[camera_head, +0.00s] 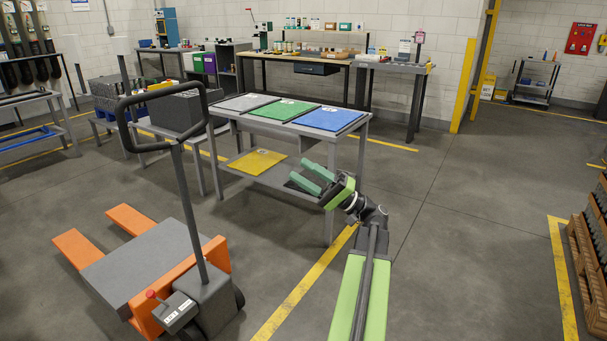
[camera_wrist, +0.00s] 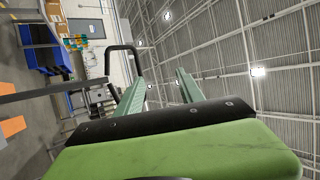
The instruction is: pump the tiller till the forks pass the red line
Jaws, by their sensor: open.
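An orange pallet jack stands at the lower left, with its two orange forks (camera_head: 94,238) low and a flat grey slab (camera_head: 138,262) lying across them. Its tiller (camera_head: 189,205) rises from the grey pump body and leans slightly left, ending in a black loop handle (camera_head: 163,112). The loop also shows in the wrist view (camera_wrist: 125,62), beyond my fingers. My gripper (camera_head: 313,178) is open and empty, right of the tiller and apart from it, in front of the table. Its green fingers point up and left. I cannot make out a red line.
A grey table (camera_head: 352,124) with grey, green and blue mats stands behind my gripper, a yellow sheet (camera_head: 255,161) on its lower shelf. A wooden pallet (camera_head: 581,262) stands at the right edge. The floor right of my arm is clear.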

